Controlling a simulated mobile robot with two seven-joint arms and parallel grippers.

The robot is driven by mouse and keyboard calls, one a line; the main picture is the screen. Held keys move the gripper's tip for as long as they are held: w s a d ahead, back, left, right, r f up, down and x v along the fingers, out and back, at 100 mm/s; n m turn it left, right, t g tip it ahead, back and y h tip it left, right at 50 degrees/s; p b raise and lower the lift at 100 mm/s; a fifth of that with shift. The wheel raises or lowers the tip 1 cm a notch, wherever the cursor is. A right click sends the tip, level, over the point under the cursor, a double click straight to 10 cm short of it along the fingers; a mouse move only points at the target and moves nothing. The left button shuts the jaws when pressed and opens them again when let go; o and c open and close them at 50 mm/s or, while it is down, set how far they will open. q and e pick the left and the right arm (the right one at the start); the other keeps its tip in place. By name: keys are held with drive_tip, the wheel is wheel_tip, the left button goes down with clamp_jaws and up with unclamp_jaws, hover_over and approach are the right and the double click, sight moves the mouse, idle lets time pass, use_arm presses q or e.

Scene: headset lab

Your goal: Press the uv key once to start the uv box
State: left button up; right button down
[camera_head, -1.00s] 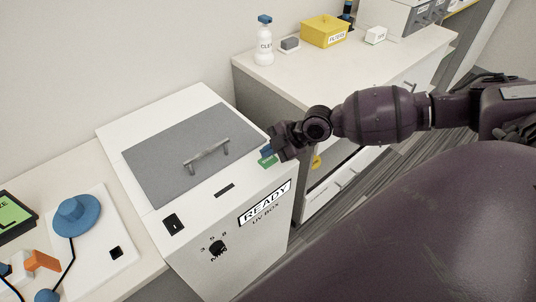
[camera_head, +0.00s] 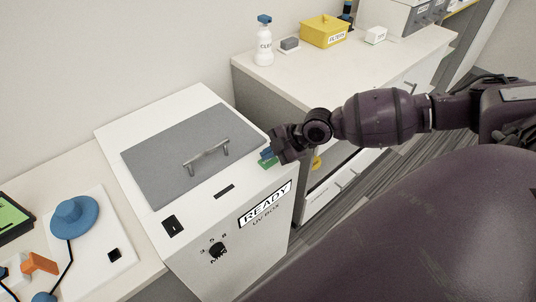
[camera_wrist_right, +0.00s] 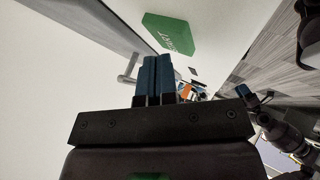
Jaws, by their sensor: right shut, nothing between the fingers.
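The white UV box (camera_head: 188,222) stands in the middle of the head view, its grey lid (camera_head: 165,170) with a metal handle closed. Its front label reads READY. A green key (camera_head: 268,165) sits at the box's right front corner, partly hidden by my gripper. In the right wrist view the green key (camera_wrist_right: 172,33) shows the word START. My right gripper (camera_head: 267,154) is shut and empty, its blue fingertips (camera_wrist_right: 157,62) close to the key. I cannot tell whether they touch it.
A black rocker switch (camera_head: 173,226) and a dial (camera_head: 217,252) are on the box. A blue round object (camera_head: 75,215) lies on a white plate at left. A bottle (camera_head: 264,42) and a yellow bin (camera_head: 325,32) stand on the back counter.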

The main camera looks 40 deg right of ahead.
sight(269, 161)
use_arm(q)
drive_tip(key=shift+s+f+b, duration=0.15)
drive_tip(key=shift+f+b, duration=0.15)
drive_tip(key=shift+f, duration=0.1)
use_arm(e)
drive_tip(key=shift+f, duration=0.45)
idle(0.3)
use_arm(q)
drive_tip(key=shift+r, duration=0.1)
use_arm(e)
drive_tip(key=shift+r, duration=0.1)
use_arm(q)
drive_tip(key=shift+r+p, duration=0.3)
drive_tip(key=shift+r, duration=0.05)
use_arm(e)
drive_tip(key=shift+r, duration=0.75)
use_arm(q)
drive_tip(key=shift+w, duration=0.2)
use_arm(e)
drive_tip(key=shift+r, duration=0.1)
drive_tip(key=shift+r+p, duration=1.1)
drive_tip(key=shift+r, duration=1.35)
use_arm(q)
drive_tip(key=r, duration=0.1)
drive_tip(key=w+r, duration=0.1)
drive_tip(key=r, duration=0.1)
